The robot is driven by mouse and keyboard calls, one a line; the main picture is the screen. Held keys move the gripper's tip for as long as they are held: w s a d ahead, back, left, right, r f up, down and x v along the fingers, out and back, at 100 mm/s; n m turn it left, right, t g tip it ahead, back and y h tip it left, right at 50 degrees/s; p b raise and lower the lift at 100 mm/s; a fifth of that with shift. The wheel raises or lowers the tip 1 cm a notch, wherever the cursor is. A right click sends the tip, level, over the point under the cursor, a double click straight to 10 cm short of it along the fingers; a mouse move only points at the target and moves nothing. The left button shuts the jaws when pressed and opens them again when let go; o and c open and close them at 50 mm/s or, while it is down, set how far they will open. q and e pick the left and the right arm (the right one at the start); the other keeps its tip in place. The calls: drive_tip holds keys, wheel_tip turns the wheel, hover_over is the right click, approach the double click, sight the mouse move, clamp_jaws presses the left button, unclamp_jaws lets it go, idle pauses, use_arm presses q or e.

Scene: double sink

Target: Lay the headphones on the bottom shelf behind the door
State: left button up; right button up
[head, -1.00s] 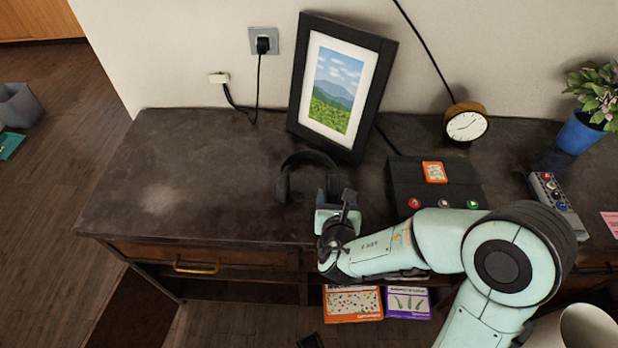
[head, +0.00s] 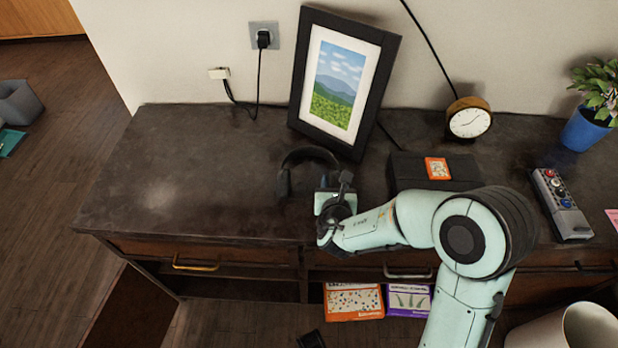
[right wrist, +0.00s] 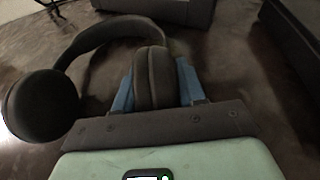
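The headphones (head: 287,180) are black and lie on the dark desk top, in front of the picture frame. In the right wrist view their band curves to the left, and the left ear cup (right wrist: 42,105) is free. My right gripper (head: 328,186) is at the right ear cup. In the right wrist view its blue fingers (right wrist: 155,85) press close on both sides of that cup, with no clear gap. The door and bottom shelf cannot be made out for certain; open shelving (head: 240,288) shows below the drawers. My left gripper is out of view.
The picture frame (head: 301,75) leans on the wall behind the headphones. A black box (head: 405,172), a clock (head: 469,122), a button panel (head: 562,203) and a potted plant (head: 588,130) stand to the right. Boxes (head: 353,302) lie below. The desk's left part is clear.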

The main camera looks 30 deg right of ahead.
clamp_jaws()
drive_tip(key=shift+r, duration=0.15)
